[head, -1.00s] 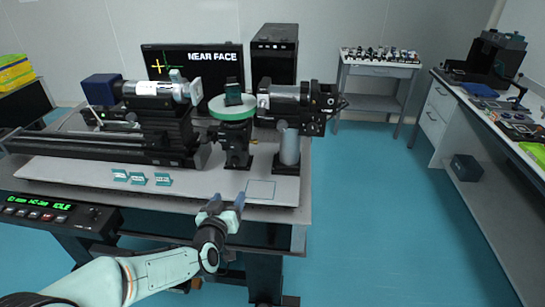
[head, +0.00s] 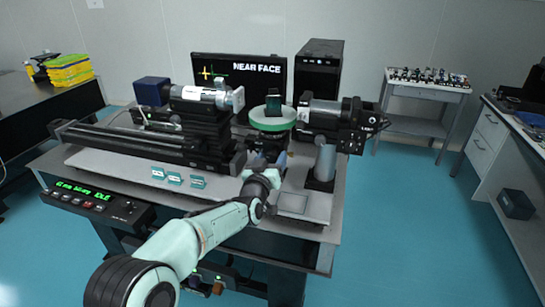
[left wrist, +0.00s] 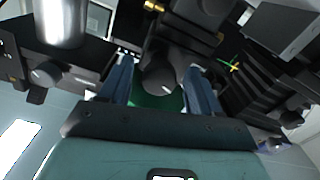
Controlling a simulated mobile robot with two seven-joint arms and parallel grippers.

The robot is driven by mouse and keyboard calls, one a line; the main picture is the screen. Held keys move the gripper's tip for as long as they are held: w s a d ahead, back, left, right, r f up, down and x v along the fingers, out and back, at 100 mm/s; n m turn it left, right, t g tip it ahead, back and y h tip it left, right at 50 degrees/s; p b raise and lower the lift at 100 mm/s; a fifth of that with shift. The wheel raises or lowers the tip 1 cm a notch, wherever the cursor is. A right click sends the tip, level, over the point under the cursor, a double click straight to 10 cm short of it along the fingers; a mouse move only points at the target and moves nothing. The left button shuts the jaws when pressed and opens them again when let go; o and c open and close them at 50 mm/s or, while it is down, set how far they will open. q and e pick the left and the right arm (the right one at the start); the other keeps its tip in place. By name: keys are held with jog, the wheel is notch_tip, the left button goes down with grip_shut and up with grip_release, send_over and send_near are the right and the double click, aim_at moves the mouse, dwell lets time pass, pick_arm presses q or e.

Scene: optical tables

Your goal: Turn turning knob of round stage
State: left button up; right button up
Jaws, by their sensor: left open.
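The round stage (head: 272,117) has a green disc top on a dark mount, with a small dark block on it. It stands near the middle of the bench in the head view. My left gripper (head: 268,161) is low in front of its mount and hides the knob there. In the left wrist view, a dark round turning knob (left wrist: 160,80) with a grey end face shows between the two blue fingers of the left gripper (left wrist: 160,68). The fingers are open, one on each side, with gaps visible. The green disc is partly visible behind the knob. My right gripper is not in view.
A lens tube assembly (head: 200,95) on a black rail stands left of the stage. A black camera unit (head: 335,118) on a grey post (head: 325,160) is close on the right. Small teal label stands (head: 175,178) and a control box (head: 95,203) are at the front left.

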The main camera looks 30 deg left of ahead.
pick_arm(q)
jog(key=shift+w+a, duration=0.15)
jog(key=shift+w, duration=0.55)
jog(key=c, duration=1)
jog(key=shift+m, duration=2)
jog(key=o, duration=1)
